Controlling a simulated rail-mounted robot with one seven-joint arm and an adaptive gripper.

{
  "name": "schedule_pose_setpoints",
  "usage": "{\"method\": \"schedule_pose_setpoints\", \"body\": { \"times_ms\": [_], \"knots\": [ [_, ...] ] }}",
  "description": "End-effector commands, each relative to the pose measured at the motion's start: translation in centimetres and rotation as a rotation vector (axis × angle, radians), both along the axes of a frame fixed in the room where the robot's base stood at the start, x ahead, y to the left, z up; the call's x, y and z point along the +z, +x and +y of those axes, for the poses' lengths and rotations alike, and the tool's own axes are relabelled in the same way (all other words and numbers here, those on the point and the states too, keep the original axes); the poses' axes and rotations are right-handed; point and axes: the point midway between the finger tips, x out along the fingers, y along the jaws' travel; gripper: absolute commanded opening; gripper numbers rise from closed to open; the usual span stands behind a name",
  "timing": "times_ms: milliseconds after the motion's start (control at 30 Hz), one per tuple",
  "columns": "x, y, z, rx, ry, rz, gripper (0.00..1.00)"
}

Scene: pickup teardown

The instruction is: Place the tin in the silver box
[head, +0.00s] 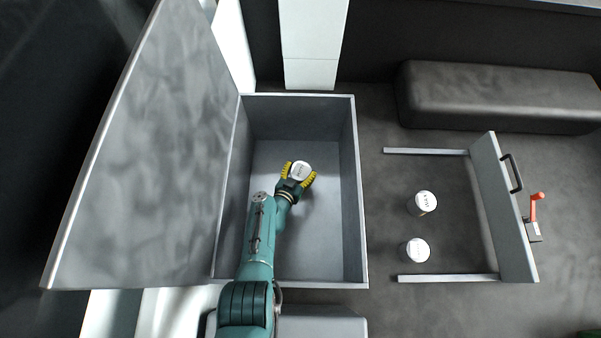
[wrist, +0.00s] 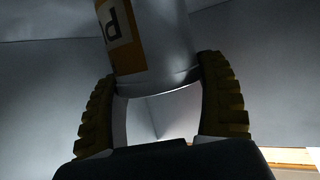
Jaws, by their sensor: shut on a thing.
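My gripper (head: 299,174) has yellow fingers and is shut on a white tin (head: 301,169). In the head view the gripper and tin are over the inside of the silver box (head: 354,190), near its middle. The box stands open, with its large grey lid (head: 150,150) raised on the left side. The wrist view shows the tin (wrist: 150,45), with an orange and white label, between the two ridged fingers (wrist: 160,110). Grey box walls surround it. I cannot tell whether the tin touches the box floor.
Two more white tins (head: 425,202) (head: 418,250) stand to the right of the box, beside an upright grey panel (head: 504,205) with a handle and a red lever (head: 537,200). A dark padded bench (head: 498,95) lies at the back right. The box floor around the gripper looks clear.

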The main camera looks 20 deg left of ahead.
Motion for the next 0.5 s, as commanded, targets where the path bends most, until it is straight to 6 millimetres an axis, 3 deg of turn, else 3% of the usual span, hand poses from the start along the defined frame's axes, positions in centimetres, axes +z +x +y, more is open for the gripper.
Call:
{"method": "schedule_pose_setpoints", "body": {
  "times_ms": [233, 267, 367, 500],
  "knots": [
    [-0.11, 0.11, 0.03, 0.0, 0.0, -0.003, 0.34],
    [-0.17, -0.02, -0.01, 0.0, -0.001, 0.0, 0.79],
    [-0.11, -0.02, -0.02, 0.0, -0.001, 0.001, 0.98],
    [-0.1, -0.02, -0.02, 0.0, -0.001, 0.0, 1.0]
  ]
}}
